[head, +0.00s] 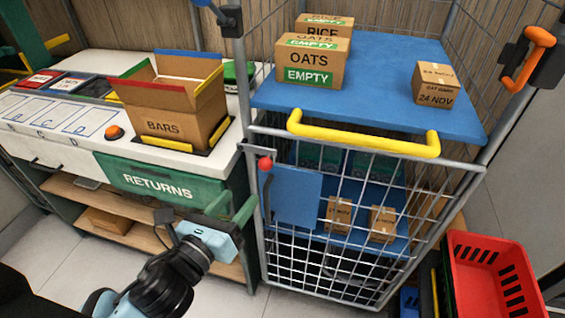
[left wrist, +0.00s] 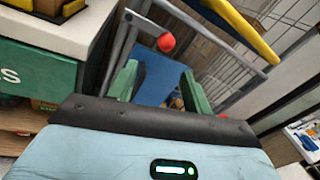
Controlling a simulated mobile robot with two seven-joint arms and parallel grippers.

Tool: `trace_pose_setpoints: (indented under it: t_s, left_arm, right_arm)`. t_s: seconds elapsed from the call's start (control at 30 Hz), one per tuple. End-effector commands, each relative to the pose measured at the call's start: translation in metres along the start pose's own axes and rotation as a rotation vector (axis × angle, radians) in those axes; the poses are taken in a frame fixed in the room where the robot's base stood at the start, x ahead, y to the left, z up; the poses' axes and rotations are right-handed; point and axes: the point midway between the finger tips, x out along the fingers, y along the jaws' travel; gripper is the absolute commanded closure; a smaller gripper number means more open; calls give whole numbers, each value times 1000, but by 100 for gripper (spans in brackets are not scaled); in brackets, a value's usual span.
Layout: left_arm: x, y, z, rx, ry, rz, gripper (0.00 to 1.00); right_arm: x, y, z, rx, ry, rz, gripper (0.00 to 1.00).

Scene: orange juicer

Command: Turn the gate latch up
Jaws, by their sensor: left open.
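The gate latch shows as a red ball knob (head: 265,163) at the upper left corner of the cage's wire gate (head: 335,262), next to the left post. In the left wrist view the red knob (left wrist: 166,42) sits by a grey bar, ahead of and above my fingers. My left gripper (head: 232,207) is open and empty, below and left of the knob and apart from it. Its two green fingers (left wrist: 160,90) show spread in the left wrist view, with a blue panel behind them. My right gripper is not in view.
The cage has a yellow handle (head: 362,143) and a blue shelf (head: 385,95) with boxes. A white counter (head: 75,135) with a RETURNS drawer (head: 152,184) stands close left of my gripper. A red crate (head: 490,275) is at right. An orange handle (head: 530,57) hangs upper right.

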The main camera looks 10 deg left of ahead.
Motion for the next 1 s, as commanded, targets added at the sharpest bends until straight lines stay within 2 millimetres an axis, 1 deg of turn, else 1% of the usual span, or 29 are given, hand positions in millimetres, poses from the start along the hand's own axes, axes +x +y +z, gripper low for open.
trace_pose_setpoints:
  t_s: [0.13,0.37,0.47,0.57,0.8,1.0]
  left_arm:
    - [2,-2,9,84,-23,-8,50]
    - [3,-3,11,100,-29,-9,50]
    - [9,-3,12,99,-31,-8,50]
    - [20,-3,13,99,-33,-8,50]
    - [56,-4,14,97,-31,-8,50]
    - [76,-4,14,97,-30,-9,50]
  right_arm:
    - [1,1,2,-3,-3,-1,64]
    - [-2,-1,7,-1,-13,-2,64]
    - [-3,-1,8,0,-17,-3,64]
    - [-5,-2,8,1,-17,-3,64]
    - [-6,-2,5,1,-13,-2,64]
    - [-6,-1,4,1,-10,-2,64]
